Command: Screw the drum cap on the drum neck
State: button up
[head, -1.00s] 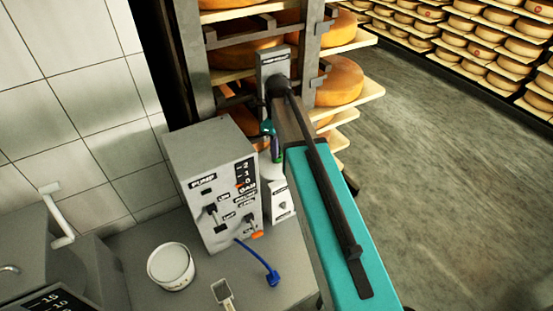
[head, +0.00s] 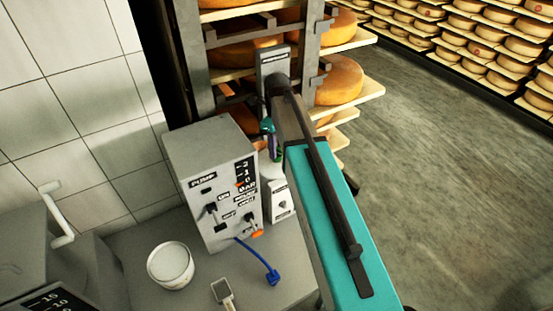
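A white container (head: 281,203) with a small label stands just right of the pump box, partly covered by my arm. It may be the drum; its neck and any cap cannot be made out. My teal and dark arm reaches away from the front right towards the racks. Small teal and dark parts at its far end (head: 269,130) show above the white container, and my gripper seems to be there. The fingertips are hidden or too small to see, so I cannot tell what they hold.
The grey pump box (head: 212,185) stands on the grey worktop (head: 130,245). In front are a white tub (head: 170,266), a blue hose end (head: 273,277) and a small metal scoop (head: 222,292). Racks of cheese wheels (head: 338,80) stand behind. The floor (head: 440,170) at right is clear.

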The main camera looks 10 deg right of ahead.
jog(key=shift+r+b, duration=0.8)
jog(key=shift+r, duration=0.55)
jog(key=shift+s+r, duration=0.2)
jog(key=shift+s, duration=0.05)
jog(key=s+r+b, duration=0.1)
jog(key=s+b, duration=0.3)
jog(key=s, duration=1.1)
jog(key=shift+s+r+b, duration=0.25)
jog(key=shift+s+b, duration=0.05)
jog(key=shift+c, duration=0.3)
